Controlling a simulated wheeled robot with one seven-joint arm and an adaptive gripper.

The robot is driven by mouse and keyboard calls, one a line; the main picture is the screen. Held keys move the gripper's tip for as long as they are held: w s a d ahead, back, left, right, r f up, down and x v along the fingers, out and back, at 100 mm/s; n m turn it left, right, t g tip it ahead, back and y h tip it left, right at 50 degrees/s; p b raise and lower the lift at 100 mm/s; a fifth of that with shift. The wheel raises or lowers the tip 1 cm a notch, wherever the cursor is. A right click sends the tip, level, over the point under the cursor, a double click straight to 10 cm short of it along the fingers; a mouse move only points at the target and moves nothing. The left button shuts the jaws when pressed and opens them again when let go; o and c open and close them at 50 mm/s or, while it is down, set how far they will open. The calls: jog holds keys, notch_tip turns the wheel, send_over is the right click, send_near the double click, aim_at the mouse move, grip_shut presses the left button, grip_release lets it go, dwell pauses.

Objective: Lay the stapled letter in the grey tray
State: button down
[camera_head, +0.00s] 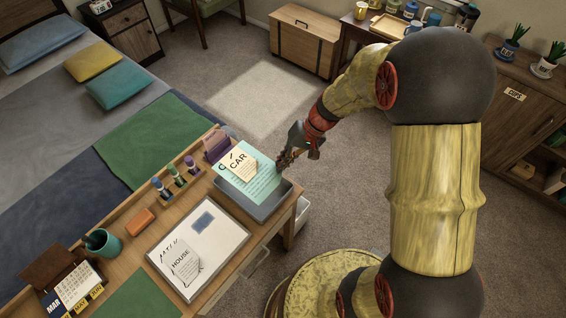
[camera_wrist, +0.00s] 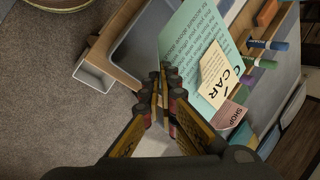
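The letter (camera_head: 262,182) is a mint-green printed sheet lying over the grey tray (camera_head: 270,209), with the tray's near part bare. A cream note marked CAR (camera_head: 239,163) lies over its upper left; I cannot make out a staple. In the wrist view, the letter (camera_wrist: 186,45) runs from my fingertips across the grey tray (camera_wrist: 137,42), and the CAR note (camera_wrist: 217,76) is to the right. My gripper (camera_head: 284,159) is at the letter's right corner. In the wrist view my gripper (camera_wrist: 163,74) has its fingertips nearly together on that corner.
A purple holder (camera_head: 216,145), several markers (camera_head: 176,176), an orange block (camera_head: 140,221) and a teal cup (camera_head: 102,243) line the desk's back.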

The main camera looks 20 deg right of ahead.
jog(key=shift+f, duration=0.1)
jog(key=shift+f+b, duration=3.55)
jog(key=shift+f, duration=0.85)
jog(key=c, duration=2)
grip_release()
jog(key=shift+o, duration=0.2)
jog(key=v, duration=1.2)
